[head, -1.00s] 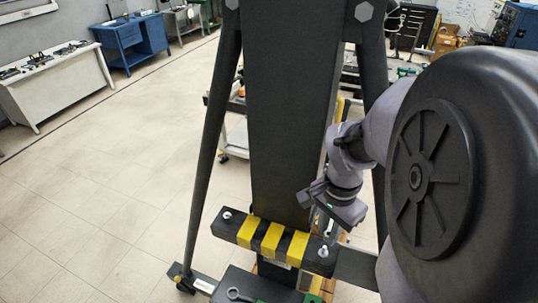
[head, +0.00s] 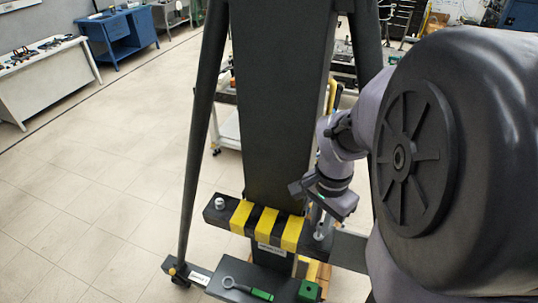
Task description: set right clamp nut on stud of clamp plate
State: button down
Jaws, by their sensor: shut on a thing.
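The clamp plate (head: 268,227) is a dark bar with yellow and black stripes, lying across the front of the tall dark column. At its left end a pale nut (head: 219,203) sits on a stud. My gripper (head: 319,228) points down at the plate's right end, by the right stud. It is shut on a small pale piece at its fingertips, which appears to be the right clamp nut (head: 319,237). The fingers and wrist hide most of the right stud, so I cannot tell whether the nut is around the stud or just above it.
A dark tray (head: 225,290) in front of the plate holds a ring-ended tool with a green handle (head: 248,290) and a green block (head: 309,290). Slanted legs (head: 203,130) flank the column. Open floor (head: 100,210) lies to the left; benches stand behind.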

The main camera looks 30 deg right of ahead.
jog(key=shift+f+b, duration=0.5)
dwell(0.7)
jog(key=m, duration=0.5)
jog(key=shift+f, duration=0.1)
jog(key=c, duration=1.2)
grip_release()
jog(key=shift+w, duration=0.1)
jog(key=shift+c, duration=0.2)
notch_tip(320, 180, up, 17)
jog(key=p, duration=0.2)
jog(key=a+f+n+t+b, duration=0.2)
jog(key=a+f+n+b, duration=0.3)
jog(key=f+b, duration=0.7)
jog(key=s+a+f+n+t+y+b, duration=0.1)
jog(key=a+f+n+t+b, duration=0.1)
jog(key=a+f+n+b, duration=0.4)
jog(key=s+a+f+n+t+y+b, duration=0.1)
jog(key=a+f+n+b, duration=0.4)
jog(key=f+b, duration=1.2)
jog(key=a+f, duration=0.3)
jog(key=a, duration=0.1)
jog(key=shift+a+f+t+b, duration=0.25)
jog(key=shift+f+t+b, duration=0.1)
jog(key=shift+t, duration=0.05)
